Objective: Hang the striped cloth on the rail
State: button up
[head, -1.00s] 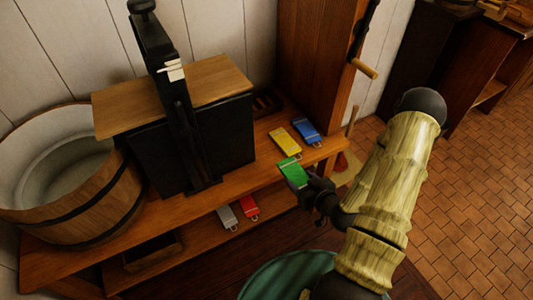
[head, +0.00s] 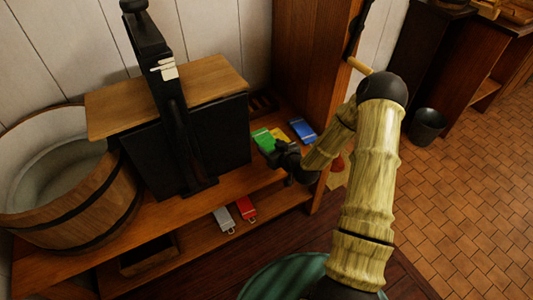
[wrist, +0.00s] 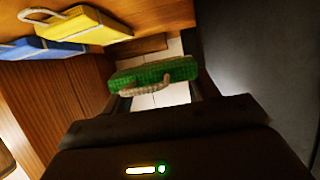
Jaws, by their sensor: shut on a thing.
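My gripper (head: 270,147) is shut on a green folded piece (head: 262,138) with a beige loop, beside the black press. The green piece also shows between the fingers in the wrist view (wrist: 155,74). In the head view it partly overlaps a yellow looped piece (head: 279,133); I cannot tell if they touch. A blue piece (head: 303,130) lies to the right on the bench. No clearly striped cloth shows, and I cannot make out a rail for certain; a short wooden bar (head: 360,66) sticks out by the tall wooden cabinet.
The black press (head: 178,120) with a wooden board (head: 112,110) stands close left of my gripper. A wooden tub (head: 75,215) is farther left. Grey (head: 224,219) and red (head: 246,208) pieces lie on the lower shelf. A dark bucket (head: 428,126) stands on the tiled floor, mostly open at right.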

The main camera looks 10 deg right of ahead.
aim_at(267, 145)
jog(key=w, duration=0.1)
jog(key=w+a, duration=0.1)
jog(key=w, duration=0.1)
jog(key=shift+w+a, duration=0.1)
jog(key=shift+w, duration=0.2)
jog(key=shift+s+f, duration=0.25)
jog(key=shift+f, duration=0.85)
jog(key=shift+w+f, duration=0.1)
jog(key=shift+f, duration=0.4)
jog(key=shift+w+f+b, duration=0.15)
jog(key=shift+f+b, duration=0.3)
jog(key=shift+f, duration=1.45)
jog(key=shift+f, duration=0.1)
